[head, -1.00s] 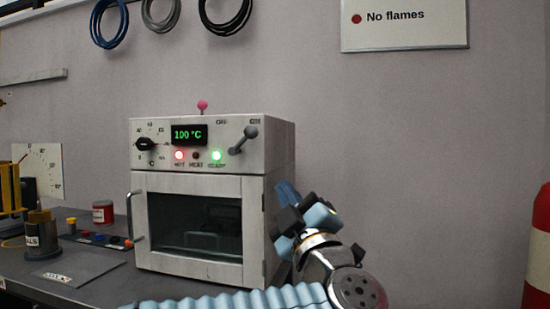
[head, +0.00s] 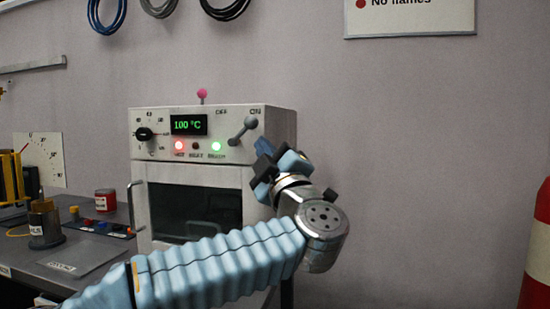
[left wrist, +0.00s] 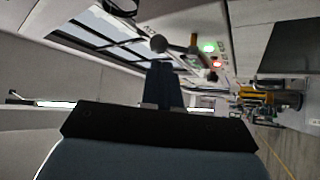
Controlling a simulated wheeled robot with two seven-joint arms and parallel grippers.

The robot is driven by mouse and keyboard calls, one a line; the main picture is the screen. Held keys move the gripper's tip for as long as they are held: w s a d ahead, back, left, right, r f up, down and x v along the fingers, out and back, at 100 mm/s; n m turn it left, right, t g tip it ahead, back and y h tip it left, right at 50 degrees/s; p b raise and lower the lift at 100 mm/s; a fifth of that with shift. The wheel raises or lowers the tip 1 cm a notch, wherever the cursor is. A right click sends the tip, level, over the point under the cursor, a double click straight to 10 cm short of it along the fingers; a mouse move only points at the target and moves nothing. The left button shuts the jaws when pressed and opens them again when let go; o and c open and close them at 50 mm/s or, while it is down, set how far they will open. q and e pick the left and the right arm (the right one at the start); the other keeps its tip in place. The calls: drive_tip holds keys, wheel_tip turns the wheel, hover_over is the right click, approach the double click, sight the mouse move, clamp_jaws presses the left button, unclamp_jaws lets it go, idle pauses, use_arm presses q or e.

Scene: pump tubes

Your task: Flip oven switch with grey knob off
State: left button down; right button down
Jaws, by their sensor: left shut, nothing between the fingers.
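The oven (head: 275,120) is a pale box with a green 100 °C display (head: 188,125). A switch with a grey knob (head: 251,122) sits at the upper right of its front, its lever slanting up to the right, toward the right-hand label. In the left wrist view the grey knob (left wrist: 158,43) shows just beyond my fingertips. My left gripper (head: 263,162) is shut and empty, just below and right of the switch, apparently apart from it. My left arm hides the oven's lower front. My right gripper is not in view.
A pink knob (head: 202,93) stands on the oven top. A black dial (head: 144,133) and lit red and green lamps are on the front. A door handle (head: 136,207) sticks out at left. Jars and a button box (head: 100,227) stand left.

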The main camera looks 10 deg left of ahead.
sight(252, 127)
use_arm(q)
drive_tip(key=p+x, duration=0.1)
drive_tip(key=x, duration=0.4)
drive_tip(key=shift+w+a+r, duration=0.15)
drive_tip(key=shift+w+a, duration=0.05)
drive_tip(key=shift+w, duration=0.05)
